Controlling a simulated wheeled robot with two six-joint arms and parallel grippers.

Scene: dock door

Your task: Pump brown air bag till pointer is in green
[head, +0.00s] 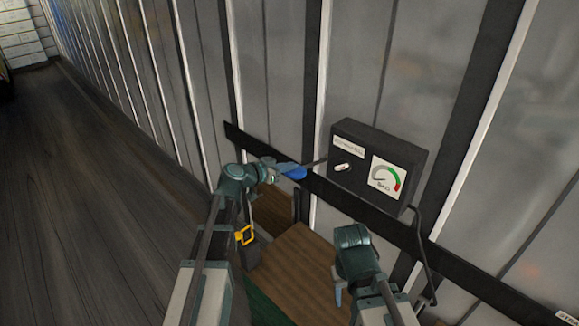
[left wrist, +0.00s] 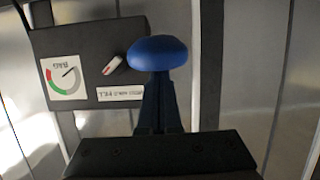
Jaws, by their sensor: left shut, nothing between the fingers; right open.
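A black control box (head: 375,165) is fixed to the wall, with a white gauge (head: 387,179) showing green and red arc parts. The gauge also shows in the left wrist view (left wrist: 63,76); its pointer lies at the grey part, outside the green. A blue mushroom-shaped knob (head: 293,172) stands out at the box's left side on a dark rod. My left gripper (head: 277,171) is shut and empty, its tips close behind the blue knob (left wrist: 157,53); contact is unclear. My right gripper (head: 340,292) is open, low beside a brown wood-grained surface. I cannot pick out the brown air bag for certain.
A small pale and red switch (head: 342,167) sits on the box. A black hose (head: 428,255) runs down from its right side. The brown wood-grained surface (head: 300,258) and a yellow-and-black object (head: 246,238) are below. The floor at left is clear.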

